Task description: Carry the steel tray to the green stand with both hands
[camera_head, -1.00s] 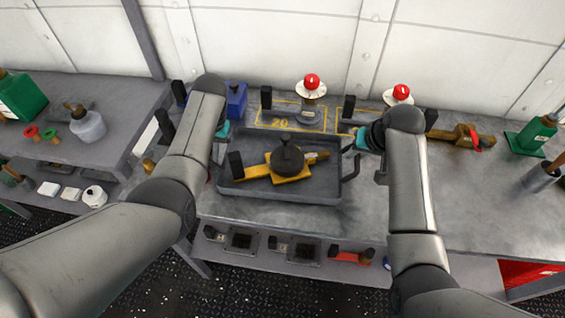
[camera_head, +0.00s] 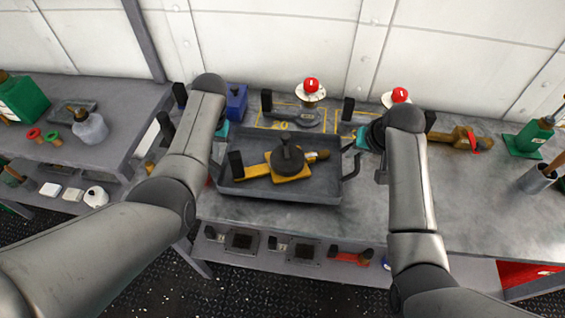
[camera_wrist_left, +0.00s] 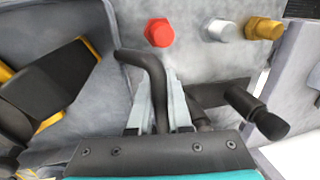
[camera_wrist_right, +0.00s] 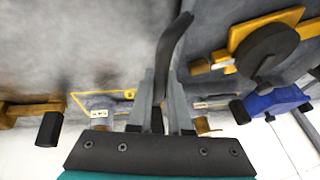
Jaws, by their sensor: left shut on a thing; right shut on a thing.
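The steel tray (camera_head: 318,190) is in the middle of the grey bench in the head view, looking level. It carries a yellow tool with a dark round knob (camera_head: 286,158). My left gripper (camera_head: 221,131) is at its left side, shut on a black tray handle, which shows between the fingers (camera_wrist_left: 160,112) in the left wrist view. My right gripper (camera_head: 358,142) is at its right side, shut on the other handle (camera_wrist_right: 174,50). I cannot tell whether the tray touches the bench. A green piece with a flat base (camera_head: 528,142) stands far right; I cannot tell whether it is the green stand.
Two red-topped pieces (camera_head: 312,88) stand behind the tray by the wall. A brown tool (camera_head: 458,138) lies right of my right arm. A blue box (camera_head: 236,100) is behind my left gripper. The bench front right of the tray (camera_head: 480,205) is clear.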

